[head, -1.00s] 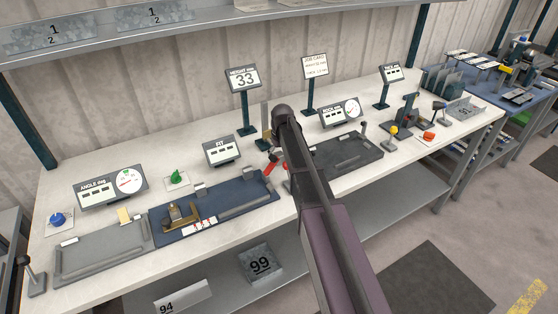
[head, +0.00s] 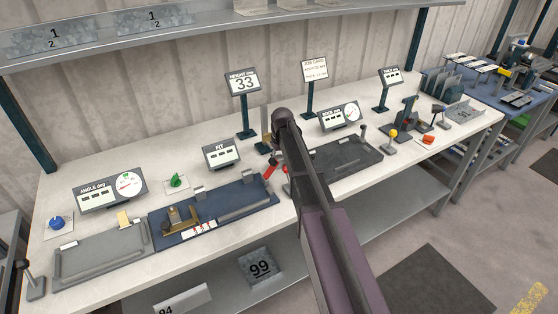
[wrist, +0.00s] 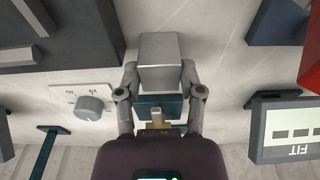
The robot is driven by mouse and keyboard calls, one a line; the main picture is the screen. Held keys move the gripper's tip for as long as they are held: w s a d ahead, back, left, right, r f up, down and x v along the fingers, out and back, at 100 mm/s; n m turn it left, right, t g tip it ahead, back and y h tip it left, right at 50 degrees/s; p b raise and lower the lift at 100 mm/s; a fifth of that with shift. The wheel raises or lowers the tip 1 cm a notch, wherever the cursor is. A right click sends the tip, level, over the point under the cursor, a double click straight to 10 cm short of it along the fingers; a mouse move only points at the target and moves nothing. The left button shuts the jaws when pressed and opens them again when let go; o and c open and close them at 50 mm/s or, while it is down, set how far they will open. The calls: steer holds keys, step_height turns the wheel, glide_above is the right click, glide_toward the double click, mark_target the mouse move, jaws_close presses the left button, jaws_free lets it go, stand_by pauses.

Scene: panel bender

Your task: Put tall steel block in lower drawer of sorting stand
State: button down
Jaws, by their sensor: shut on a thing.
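My gripper (wrist: 160,78) is shut on a grey steel block (wrist: 160,50) in the wrist view. One finger lies against each side, and the block's smooth face is towards the camera. A dark teal base (wrist: 150,103) with a brass piece shows just beyond the block; I cannot tell whether they touch. In the head view my own arm hides the gripper and the block. I cannot make out the sorting stand or its lower drawer in either view.
The white bench holds a FIT display (head: 222,152), a blue fixture plate (head: 235,205), a dark tray (head: 345,157) and a height sign (head: 243,82). In the wrist view, a dial knob (wrist: 90,107) is left of my gripper. A blue table (head: 490,85) stands far right.

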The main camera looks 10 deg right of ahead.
mark_target(279, 157)
steer(key=shift+r, duration=0.1)
step_height(279, 157, up, 10)
steer(key=p, duration=1)
steer(key=shift+f, duration=0.2)
stand_by(0.5)
steer(key=shift+f+b, duration=0.55)
steer(key=shift+b, duration=0.05)
steer(key=shift+a, duration=0.1)
